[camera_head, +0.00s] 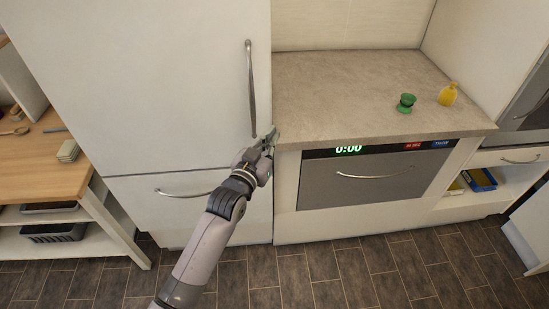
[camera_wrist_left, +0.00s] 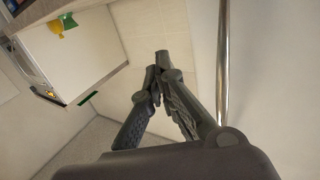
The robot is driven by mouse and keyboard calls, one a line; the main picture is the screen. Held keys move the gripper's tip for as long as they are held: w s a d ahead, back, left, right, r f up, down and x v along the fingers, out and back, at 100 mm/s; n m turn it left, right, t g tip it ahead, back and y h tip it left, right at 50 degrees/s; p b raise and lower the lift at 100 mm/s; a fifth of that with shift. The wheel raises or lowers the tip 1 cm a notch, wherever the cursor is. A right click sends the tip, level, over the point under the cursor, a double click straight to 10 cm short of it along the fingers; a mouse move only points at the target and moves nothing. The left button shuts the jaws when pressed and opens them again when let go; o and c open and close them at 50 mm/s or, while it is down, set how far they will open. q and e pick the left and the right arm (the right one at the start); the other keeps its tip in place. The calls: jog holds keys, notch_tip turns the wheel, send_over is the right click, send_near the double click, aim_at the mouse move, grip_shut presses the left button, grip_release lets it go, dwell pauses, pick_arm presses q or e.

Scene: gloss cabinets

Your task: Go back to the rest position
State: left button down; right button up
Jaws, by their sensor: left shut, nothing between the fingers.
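My left gripper (camera_head: 268,141) is in front of the tall white fridge cabinet, close to the lower end of its upper door handle (camera_head: 251,88). In the left wrist view my left gripper (camera_wrist_left: 158,72) has its fingers together with nothing between them. The long metal handle (camera_wrist_left: 223,60) runs beside the fingers on the right, outside the grip. I cannot tell from these views whether gripper and handle touch. The upper door (camera_head: 150,80) looks shut. My right gripper does not show.
A countertop (camera_head: 340,95) right of the fridge holds a green object (camera_head: 405,103) and a yellow bottle (camera_head: 447,94). Below is an appliance (camera_head: 370,178) with a lit display. A wooden table (camera_head: 50,165) stands at left. The tiled floor (camera_head: 370,270) in front is clear.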

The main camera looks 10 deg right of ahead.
pick_arm(q)
jog(key=s, duration=0.6)
jog(key=s+a+f+n+g+y, duration=0.15)
jog(key=s+a+f, duration=0.25)
jog(key=f, duration=0.8)
jog(key=s+a+f+g+y, duration=0.2)
jog(key=s+a+f+g, duration=0.15)
jog(key=f, duration=0.95)
jog(key=s+a+f+n+g+y, duration=0.15)
jog(key=s+a+f, duration=0.25)
jog(key=f, duration=0.8)
jog(key=s+a+f+g+y, duration=0.1)
jog(key=s+a+f+g, duration=0.1)
jog(key=s+a+f, duration=0.5)
jog(key=s+a+f+g+y, duration=0.1)
jog(key=s+a+f+g, duration=0.1)
jog(key=s+f, duration=0.8)
jog(key=s+a+f+g+y, duration=0.1)
jog(key=s+a, duration=0.3)
jog(key=s, duration=0.6)
jog(key=s+a+f+g+y, duration=0.1)
jog(key=s+a+f+g, duration=0.2)
jog(key=s, duration=0.7)
jog(key=shift+s+a+f+n+b, duration=0.2)
jog(key=shift+a+f+n+b, duration=0.15)
jog(key=shift+a+f, duration=0.2)
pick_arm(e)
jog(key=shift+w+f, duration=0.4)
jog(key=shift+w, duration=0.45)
